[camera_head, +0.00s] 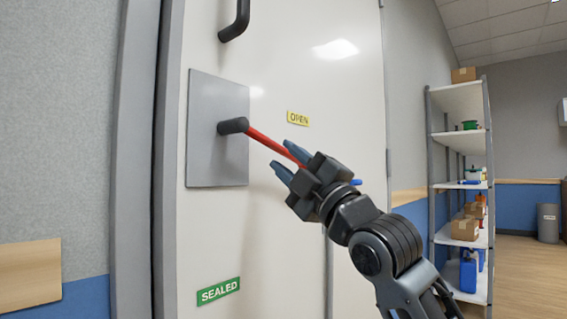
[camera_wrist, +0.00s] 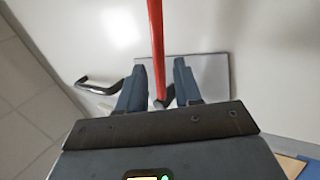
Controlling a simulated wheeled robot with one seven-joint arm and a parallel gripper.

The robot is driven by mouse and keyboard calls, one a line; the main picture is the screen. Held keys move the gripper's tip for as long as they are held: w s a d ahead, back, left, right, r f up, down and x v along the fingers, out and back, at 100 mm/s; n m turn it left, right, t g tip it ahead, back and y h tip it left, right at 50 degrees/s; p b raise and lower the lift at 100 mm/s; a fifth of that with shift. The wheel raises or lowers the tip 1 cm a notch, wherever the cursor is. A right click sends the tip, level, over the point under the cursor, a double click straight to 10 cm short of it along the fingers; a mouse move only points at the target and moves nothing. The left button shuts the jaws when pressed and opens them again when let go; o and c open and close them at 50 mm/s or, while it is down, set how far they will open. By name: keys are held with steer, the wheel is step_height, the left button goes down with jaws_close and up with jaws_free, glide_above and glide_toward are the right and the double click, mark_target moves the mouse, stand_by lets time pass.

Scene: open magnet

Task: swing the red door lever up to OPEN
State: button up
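The red door lever (camera_head: 264,139) slopes down to the right from its dark hub (camera_head: 233,126) on a grey plate (camera_head: 205,150). The yellow OPEN label (camera_head: 298,119) is right of the hub, above the lever. The green SEALED label (camera_head: 218,291) is low on the door. My gripper (camera_head: 281,157) is at the lever, its fingers pointing up-left and covering part of the bar. In the wrist view the red lever (camera_wrist: 157,45) runs between the two spread fingers, with a gap visible beside it. Contact cannot be told.
The pale door (camera_head: 290,230) fills the middle, with a dark pull handle (camera_head: 236,20) above the plate. A shelf rack (camera_head: 458,183) with boxes and bottles stands at the right.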

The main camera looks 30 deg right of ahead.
steer(key=shift+b+v, duration=0.4)
steer(key=shift+v, duration=0.45)
steer(key=shift+s, duration=0.1)
steer(key=v, duration=0.7)
steer(key=shift+s+f, duration=0.2)
steer(key=shift+s, duration=0.05)
